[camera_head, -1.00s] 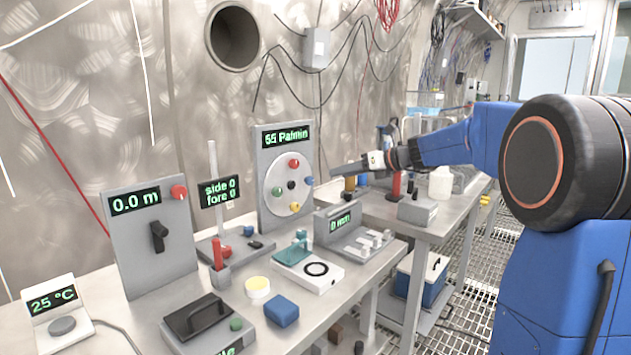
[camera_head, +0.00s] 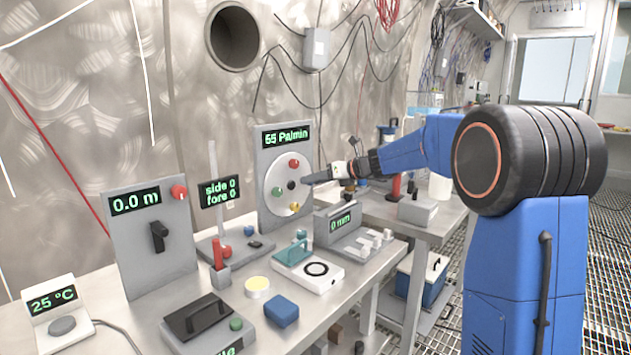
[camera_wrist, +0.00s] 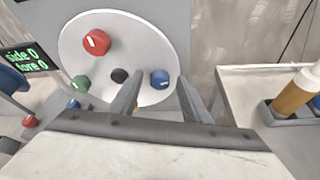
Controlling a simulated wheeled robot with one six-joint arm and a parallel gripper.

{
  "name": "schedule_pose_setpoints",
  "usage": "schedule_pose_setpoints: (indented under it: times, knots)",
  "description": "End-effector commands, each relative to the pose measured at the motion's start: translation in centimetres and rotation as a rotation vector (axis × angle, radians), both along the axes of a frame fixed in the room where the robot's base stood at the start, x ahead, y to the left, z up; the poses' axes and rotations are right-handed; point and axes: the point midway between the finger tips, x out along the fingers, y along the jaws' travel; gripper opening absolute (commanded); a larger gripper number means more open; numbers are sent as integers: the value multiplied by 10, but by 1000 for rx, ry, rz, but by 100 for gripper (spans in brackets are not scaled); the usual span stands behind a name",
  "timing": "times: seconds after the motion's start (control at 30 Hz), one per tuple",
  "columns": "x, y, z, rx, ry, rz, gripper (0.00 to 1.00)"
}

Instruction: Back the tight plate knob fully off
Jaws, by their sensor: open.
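A round white plate (camera_head: 281,178) is on an upright grey panel whose display reads about 55 Pa/min. It carries a red knob (camera_head: 294,163) at the top, a green knob (camera_head: 277,191) at left, a yellow knob (camera_head: 294,207) at the bottom and a black hub (camera_head: 291,185). The blue knob (camera_wrist: 160,78) at the right shows in the wrist view, framed between the open fingers of my gripper (camera_wrist: 161,84); contact cannot be told. In the head view my gripper (camera_head: 317,176) hides it. The yellow knob is mostly behind the left finger in the wrist view. Which knob is tight cannot be told.
Below my gripper stands a grey block with a 0 mm display (camera_head: 340,221). A teal-handled piece (camera_head: 293,252) and a "side 0 fore 0" display (camera_head: 220,191) are nearby. In the wrist view, a tray with a brown bottle (camera_wrist: 297,93) is at right.

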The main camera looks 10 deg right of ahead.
Motion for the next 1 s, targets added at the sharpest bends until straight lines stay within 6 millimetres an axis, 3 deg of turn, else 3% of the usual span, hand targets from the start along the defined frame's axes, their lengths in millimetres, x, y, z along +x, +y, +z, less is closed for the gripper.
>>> schedule_pose_setpoints:
  times: [0.13,0.3,0.67,1.0]
  knots:
    - [0,0,0,0,0,0,41]
    - [0,0,0,0,0,0,2]
    - [-1,0,0,-35,-24,-1,2]
    - [-2,3,0,-219,-157,0,2]
